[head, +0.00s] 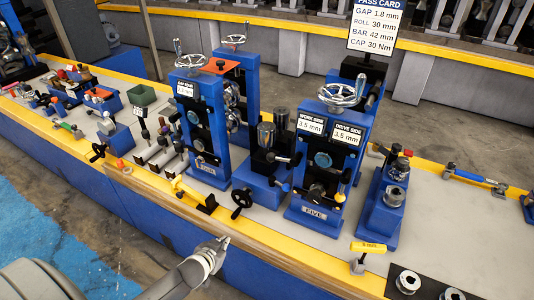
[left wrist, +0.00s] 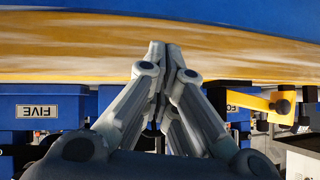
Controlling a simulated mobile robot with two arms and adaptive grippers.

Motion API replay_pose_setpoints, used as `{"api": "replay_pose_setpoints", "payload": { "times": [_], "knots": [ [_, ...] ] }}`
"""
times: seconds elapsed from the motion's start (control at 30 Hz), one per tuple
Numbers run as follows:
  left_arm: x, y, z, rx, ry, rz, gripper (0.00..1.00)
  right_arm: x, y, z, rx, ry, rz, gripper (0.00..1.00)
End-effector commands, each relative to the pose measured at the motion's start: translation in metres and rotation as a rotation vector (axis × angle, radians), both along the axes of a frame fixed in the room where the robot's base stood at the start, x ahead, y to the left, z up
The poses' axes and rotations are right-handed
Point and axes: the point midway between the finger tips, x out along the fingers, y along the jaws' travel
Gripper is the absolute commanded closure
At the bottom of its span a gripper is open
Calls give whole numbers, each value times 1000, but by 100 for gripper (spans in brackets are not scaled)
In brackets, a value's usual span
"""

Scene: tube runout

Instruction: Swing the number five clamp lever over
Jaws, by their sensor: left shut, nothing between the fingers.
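The blue stand marked FIVE (head: 314,211) is right of centre in the head view, with a handwheel on top. Its label also shows at the left of the left wrist view (left wrist: 37,111). A small lever with a yellow end (head: 341,197) is at its front right; I cannot tell for sure that it is the clamp lever. My left gripper (head: 222,241) is shut and empty, in front of the bench's front edge, to the left of stand FIVE and apart from it. In the left wrist view its fingertips (left wrist: 165,45) are together. My right gripper is not in view.
The blue stand marked FOUR (head: 207,168) is left of FIVE. A yellow bar with a black end block (head: 193,193) lies before it and shows in the left wrist view (left wrist: 250,101). A black handwheel (head: 241,200) and a yellow T-handle (head: 368,248) are near the front edge.

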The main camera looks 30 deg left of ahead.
Motion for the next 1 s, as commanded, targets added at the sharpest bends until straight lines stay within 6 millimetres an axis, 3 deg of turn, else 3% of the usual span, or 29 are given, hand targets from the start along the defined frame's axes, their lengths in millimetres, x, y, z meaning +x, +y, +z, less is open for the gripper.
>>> {"api": "replay_pose_setpoints", "payload": {
  "times": [0.1, 0.3, 0.5, 0.6, 0.8, 1.0],
  "knots": [
    [34, -2, 66, -7, -131, -9, 100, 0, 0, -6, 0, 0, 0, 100],
    [65, -21, 179, -42, -339, -35, 100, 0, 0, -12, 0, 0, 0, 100],
    [68, -50, 280, -92, -521, -81, 100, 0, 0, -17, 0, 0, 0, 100],
    [63, -64, 316, -120, -584, -104, 100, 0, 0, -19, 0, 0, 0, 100],
    [54, -79, 354, -150, -651, -131, 100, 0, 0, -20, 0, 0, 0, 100],
    [52, -81, 360, -156, -661, -134, 100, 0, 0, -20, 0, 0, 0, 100]
  ]
}}
